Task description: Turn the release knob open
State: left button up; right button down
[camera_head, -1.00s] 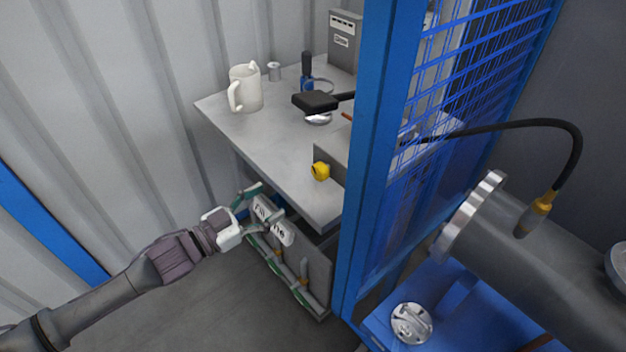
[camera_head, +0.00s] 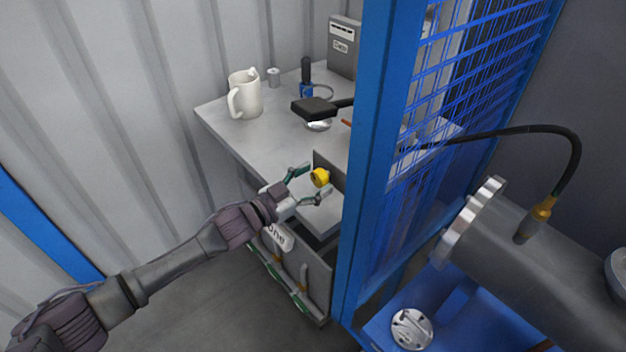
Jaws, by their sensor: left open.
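The yellow release knob (camera_head: 320,177) sits on the face of a low grey box (camera_head: 329,161) at the right of the grey bench. My left gripper (camera_head: 312,183) is open. Its two green-tipped fingers point right toward the knob, one above and one below it in the picture. The knob shows between or just beyond the fingertips. I cannot tell whether they touch it. My right gripper is not in view.
The bench (camera_head: 245,135) holds a white pitcher (camera_head: 245,95), a black-headed tool (camera_head: 314,108) and a grey box (camera_head: 344,48). A blue post (camera_head: 372,150) with mesh stands right of the knob. A flanged grey cylinder (camera_head: 530,245) lies beyond it.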

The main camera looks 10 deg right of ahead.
pick_arm(q)
jog(key=c, duration=1.1)
jog(key=shift+c, duration=0.2)
jog(key=shift+n, duration=0.4)
jog(key=shift+r+n+p, duration=0.1)
jog(key=shift+n+p, duration=0.45)
jog(key=shift+n, duration=0.05)
jog(key=n, duration=0.2)
jog(key=shift+n+p, duration=0.3)
jog(key=shift+p, duration=0.05)
jog(key=n, duration=0.2)
jog(key=shift+w+a+n, duration=0.1)
jog(key=shift+n, duration=0.2)
jog(key=shift+f+n, duration=0.2)
jog(key=shift+n, duration=1.8)
